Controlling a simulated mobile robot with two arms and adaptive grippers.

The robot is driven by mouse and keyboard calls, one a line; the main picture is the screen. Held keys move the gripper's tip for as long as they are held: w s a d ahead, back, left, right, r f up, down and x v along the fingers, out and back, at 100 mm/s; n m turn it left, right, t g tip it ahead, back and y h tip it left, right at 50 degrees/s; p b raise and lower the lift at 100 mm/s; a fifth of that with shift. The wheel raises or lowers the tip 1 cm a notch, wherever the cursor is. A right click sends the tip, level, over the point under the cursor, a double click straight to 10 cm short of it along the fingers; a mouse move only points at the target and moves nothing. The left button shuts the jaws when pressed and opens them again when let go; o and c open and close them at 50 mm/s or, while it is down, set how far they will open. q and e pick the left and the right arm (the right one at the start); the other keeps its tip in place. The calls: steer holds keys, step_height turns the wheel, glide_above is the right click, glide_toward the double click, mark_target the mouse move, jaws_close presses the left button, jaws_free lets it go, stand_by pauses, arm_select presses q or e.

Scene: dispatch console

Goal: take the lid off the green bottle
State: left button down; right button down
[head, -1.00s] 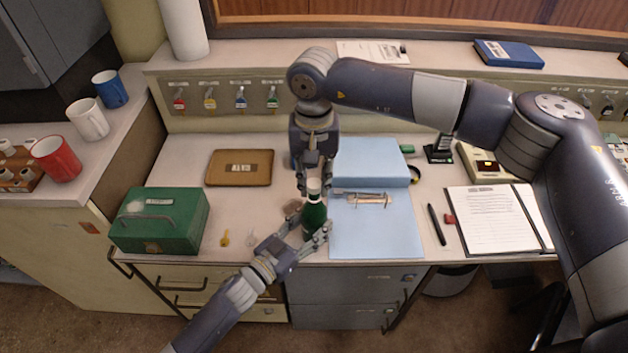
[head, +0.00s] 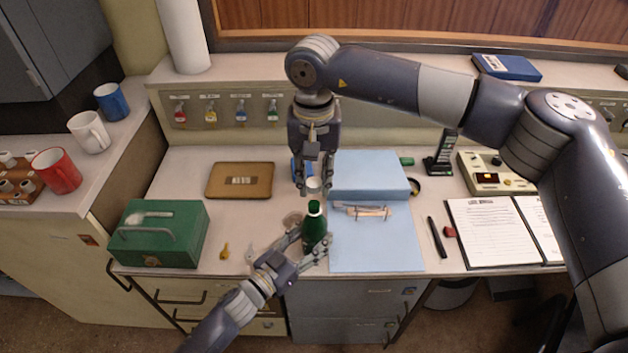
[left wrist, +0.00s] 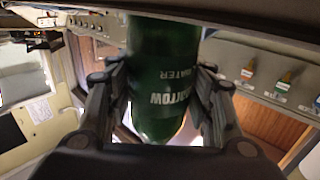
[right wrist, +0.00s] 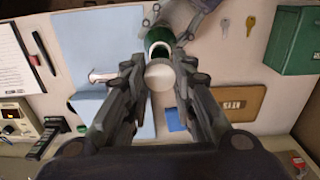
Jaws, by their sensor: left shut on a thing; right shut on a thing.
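The green bottle (head: 314,230) stands upright near the desk's front edge, left of the blue folder. My left gripper (head: 308,254) is shut around its body; the left wrist view shows the bottle (left wrist: 160,85) between the fingers. The white lid (head: 314,186) is between the fingertips of my right gripper (head: 314,190), above the bottle and apart from it.
A green cash box (head: 160,235) and a yellow key (head: 224,251) lie to the left. A brown clipboard-like board (head: 240,180) is behind them. The blue folder (head: 375,245) with a clip lies close on the right. Free desk shows between the box and the board.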

arm_select(q)
steer(key=c, duration=0.7)
jaws_free()
steer(key=v, duration=1.2)
